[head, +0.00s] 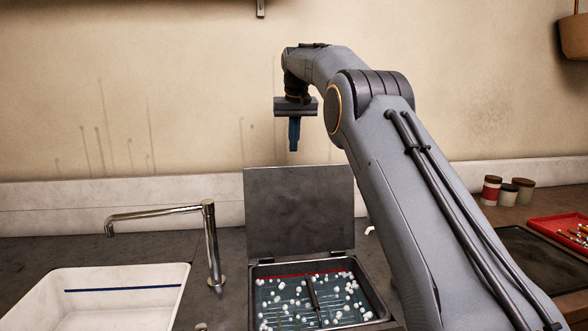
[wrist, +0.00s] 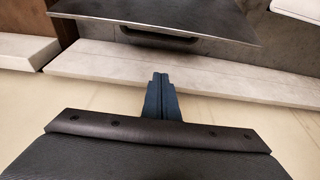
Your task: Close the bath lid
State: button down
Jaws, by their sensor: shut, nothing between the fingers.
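The bath lid (head: 299,212) is a dark grey square panel, standing upright and open on hinges at the back of the bath (head: 376,300).
A white sink (head: 60,300) and a chrome tap (head: 210,245) stand left of the bath. Several small jars (head: 507,193) and a red tray (head: 556,225) are at the right. A pale ledge (head: 190,203) runs along the wall behind the lid. My arm hides part of the counter.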

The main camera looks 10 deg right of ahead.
aim_at(295, 170)
jog(key=shift+s+d+f+p, duration=0.1)
jog(key=shift+s+f+p, duration=0.1)
jog(key=shift+f+p, duration=1)
jog(key=shift+s+f+p, duration=0.2)
jog(key=shift+f+p, duration=0.25)
jog(key=shift+f, duration=1.4)
jog(key=shift+s+d+f+p, duration=0.1)
jog(key=shift+s+f+p, duration=0.1)
jog(key=shift+f+p, duration=1)
jog(key=shift+f+b, duration=0.3)
jog(key=shift+b, duration=0.1)
